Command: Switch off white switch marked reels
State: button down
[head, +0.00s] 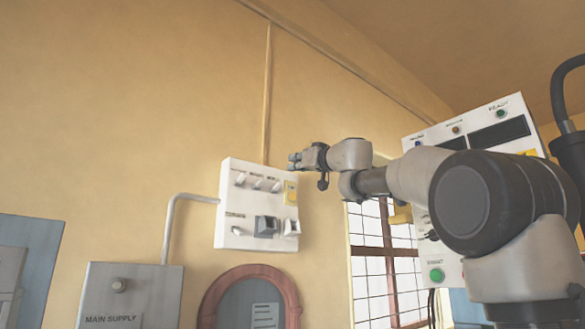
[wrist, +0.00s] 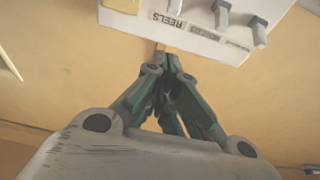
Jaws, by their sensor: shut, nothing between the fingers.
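The white switch panel (head: 228,205) hangs on the wall left of my gripper in the head view. Its upper row has several small lever switches. The right-hand lever (head: 275,186) in that row is beside a yellow part. In the wrist view, the label REELS (wrist: 168,18) reads upside down, and the white reels switch (wrist: 175,5) is cut off by the top edge. My gripper (head: 293,161) is shut and empty, near the panel's upper right corner. In the wrist view, its tips (wrist: 168,62) are close to the panel's edge by the REELS label. Contact cannot be told.
The panel also carries a yellow part (head: 291,192) and a large dark rocker (head: 265,227). A grey MAIN SUPPLY box (head: 130,295) and a round wooden frame (head: 250,275) are below. A larger control panel (head: 465,135) and a window (head: 372,260) stand to the right.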

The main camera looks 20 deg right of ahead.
jog(key=r, duration=0.2)
send_over(277, 186)
jog(key=s+d, duration=0.1)
jog(key=shift+w+a+f, duration=0.1)
jog(key=shift+w+f, duration=0.05)
jog(key=shift+f, duration=0.05)
jog(key=shift+s+f, duration=0.45)
jog(key=shift+f, duration=0.1)
jog(key=shift+s+d+f, duration=0.2)
jog(key=shift+f, duration=0.35)
jog(key=shift+s+d+f, duration=0.15)
jog(key=shift+s+f, duration=0.05)
jog(key=shift+f, duration=0.35)
